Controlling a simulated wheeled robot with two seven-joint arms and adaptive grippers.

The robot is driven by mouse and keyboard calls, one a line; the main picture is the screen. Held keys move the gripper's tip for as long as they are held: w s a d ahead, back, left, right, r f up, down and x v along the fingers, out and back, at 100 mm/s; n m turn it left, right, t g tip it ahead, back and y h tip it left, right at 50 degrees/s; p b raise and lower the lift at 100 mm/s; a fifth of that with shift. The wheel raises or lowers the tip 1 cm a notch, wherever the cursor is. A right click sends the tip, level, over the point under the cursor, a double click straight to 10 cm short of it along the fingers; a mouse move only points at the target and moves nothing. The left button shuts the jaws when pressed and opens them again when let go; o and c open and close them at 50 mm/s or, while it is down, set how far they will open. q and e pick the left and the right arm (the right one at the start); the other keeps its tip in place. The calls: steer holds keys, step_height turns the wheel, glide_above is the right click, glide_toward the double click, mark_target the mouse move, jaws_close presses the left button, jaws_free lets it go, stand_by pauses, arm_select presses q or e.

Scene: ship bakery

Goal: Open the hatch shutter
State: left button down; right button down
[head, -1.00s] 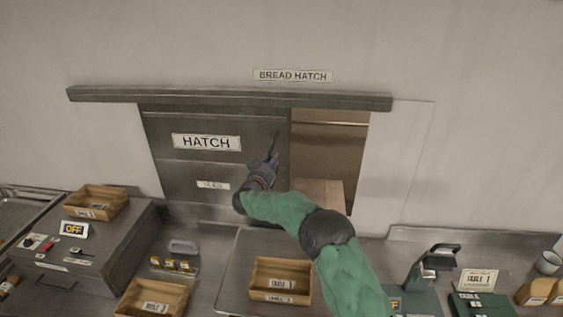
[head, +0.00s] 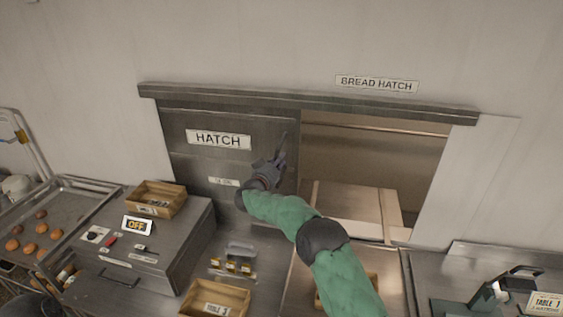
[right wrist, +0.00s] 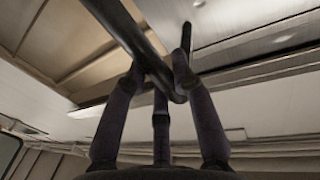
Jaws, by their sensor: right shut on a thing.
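The hatch shutter (head: 190,158) is a dark grey metal panel with a "HATCH" label, hanging under a long rail (head: 310,104). It stands toward the left of the rail, and a wide opening (head: 385,160) shows to its right. A dark upright handle bar (head: 283,143) is near the shutter's right edge. My right gripper (head: 271,168) is at this handle, with its fingers closed around it. In the right wrist view, the fingers (right wrist: 158,82) wrap the dark bar (right wrist: 128,32). My left gripper is not seen.
A tray of round buns (head: 60,215) is at left. A pale block (head: 355,208) shows in the opening.

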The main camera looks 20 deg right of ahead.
steer(key=shift+w+a, duration=0.15)
steer(key=shift+a, duration=0.05)
steer(key=c, duration=1)
jaws_free()
steer(key=v, duration=1.2)
